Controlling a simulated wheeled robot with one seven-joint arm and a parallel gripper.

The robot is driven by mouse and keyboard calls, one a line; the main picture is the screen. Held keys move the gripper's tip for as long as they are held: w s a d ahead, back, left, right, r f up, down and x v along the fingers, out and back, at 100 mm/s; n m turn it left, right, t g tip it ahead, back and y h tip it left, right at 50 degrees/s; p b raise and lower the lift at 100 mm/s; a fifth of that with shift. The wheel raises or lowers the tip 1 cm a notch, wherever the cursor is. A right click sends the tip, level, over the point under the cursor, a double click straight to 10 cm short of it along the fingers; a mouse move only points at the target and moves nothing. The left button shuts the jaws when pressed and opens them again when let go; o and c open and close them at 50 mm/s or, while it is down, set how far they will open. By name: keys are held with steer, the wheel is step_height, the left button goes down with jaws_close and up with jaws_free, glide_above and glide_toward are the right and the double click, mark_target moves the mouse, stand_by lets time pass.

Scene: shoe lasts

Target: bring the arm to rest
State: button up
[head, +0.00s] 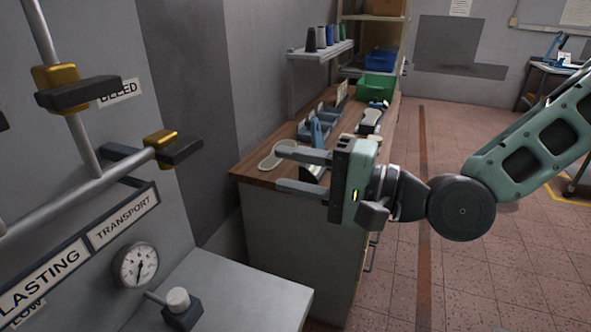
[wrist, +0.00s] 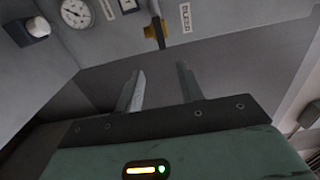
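My gripper (head: 302,171) is held out in the air in the middle of the head view, with its fingers pointing left toward the grey machine. The two fingers are apart with nothing between them. In the wrist view the gripper (wrist: 160,90) also shows two spread, empty fingers, with the grey wall and machine beyond. My arm reaches in from the right side of the head view. In that view the gripper covers part of the wooden-topped workbench (head: 262,177).
The grey machine at left carries pipes, yellow-and-black valve handles (head: 174,145), a gauge (head: 135,265) and a white-topped knob (head: 178,300). The bench bears a pale sole shape (head: 275,156), blue tools and a green bin (head: 377,87). Tiled floor (head: 480,270) lies open at right.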

steer(key=s+d+f+n+g+h, duration=0.1)
steer(key=s+f+n+g+h, duration=0.15)
steer(key=f+n+h, duration=0.35)
steer(key=s+d+f+n+g+h, duration=0.1)
steer(key=s+d+f+g+h, duration=0.2)
steer(key=f, duration=0.6)
steer(key=s+d+r+n+h, duration=0.2)
steer(key=s+d+h, duration=0.1)
steer(key=s+d, duration=0.2)
steer(key=s+d+r+n+g+h, duration=0.1)
steer(key=s+d+r+n+h, duration=0.1)
steer(key=s+d+n+h, duration=0.1)
steer(key=s+d+h, duration=0.1)
steer(key=s, duration=0.1)
steer(key=shift+s+d+r+n, duration=0.3)
steer(key=shift+s+d+r, duration=0.05)
steer(key=shift+s, duration=0.05)
steer(key=shift+a+g, duration=0.1)
steer(key=shift+g, duration=0.15)
